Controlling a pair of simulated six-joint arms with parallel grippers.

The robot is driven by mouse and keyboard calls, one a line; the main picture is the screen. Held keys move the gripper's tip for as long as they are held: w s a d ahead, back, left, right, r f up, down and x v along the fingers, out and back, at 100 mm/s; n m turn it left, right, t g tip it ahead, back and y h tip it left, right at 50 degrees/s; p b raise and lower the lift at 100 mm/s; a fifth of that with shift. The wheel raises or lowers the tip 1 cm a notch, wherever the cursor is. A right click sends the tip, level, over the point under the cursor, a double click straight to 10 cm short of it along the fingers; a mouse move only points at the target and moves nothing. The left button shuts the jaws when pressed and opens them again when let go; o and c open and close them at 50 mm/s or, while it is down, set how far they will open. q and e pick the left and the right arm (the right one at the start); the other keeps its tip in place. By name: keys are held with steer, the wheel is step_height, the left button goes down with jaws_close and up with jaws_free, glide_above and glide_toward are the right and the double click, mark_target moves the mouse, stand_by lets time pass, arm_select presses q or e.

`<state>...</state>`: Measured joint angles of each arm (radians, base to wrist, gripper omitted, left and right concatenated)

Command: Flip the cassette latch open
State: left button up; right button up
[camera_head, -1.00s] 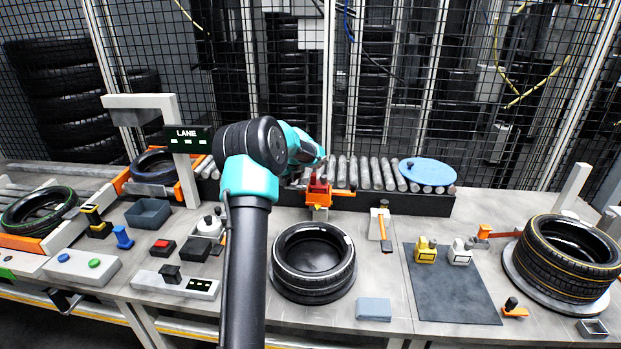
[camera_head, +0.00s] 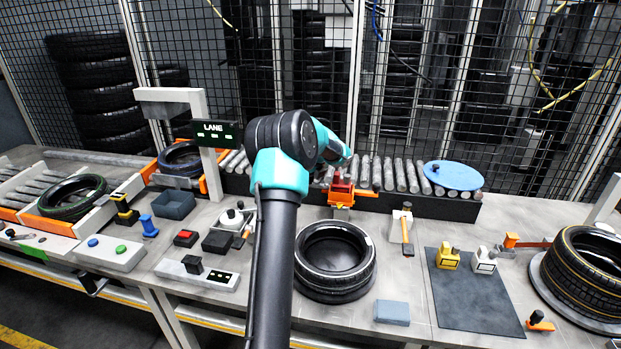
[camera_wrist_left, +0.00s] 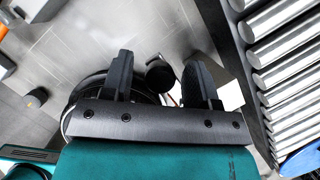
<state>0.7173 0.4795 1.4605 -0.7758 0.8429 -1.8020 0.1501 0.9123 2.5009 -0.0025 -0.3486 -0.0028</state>
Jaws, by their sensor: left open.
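An orange fixture with a red upper part (camera_head: 341,196) stands in front of the rollers in the head view. I cannot tell for sure whether it is the cassette, and no latch can be made out clearly. My left arm rises in front of the bench, and its gripper is hidden in the head view. In the left wrist view my left gripper (camera_wrist_left: 160,62) is open, with its two dark fingers apart and nothing held. Behind the fingers are a black round part (camera_wrist_left: 160,76) and part of a dark ring. My right gripper is out of view.
A tyre (camera_head: 334,285) lies flat right of my arm. The roller conveyor (camera_head: 400,176) runs behind; its rollers also fill the wrist view's right side (camera_wrist_left: 285,60). A hammer-like tool (camera_head: 407,236), a dark mat (camera_head: 470,300) and a yellow-lined tyre (camera_head: 585,275) are farther right.

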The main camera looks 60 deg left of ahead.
arm_select(q)
steer(key=v, duration=1.7)
steer(key=shift+d+r, duration=0.15)
steer(key=shift+w, duration=0.1)
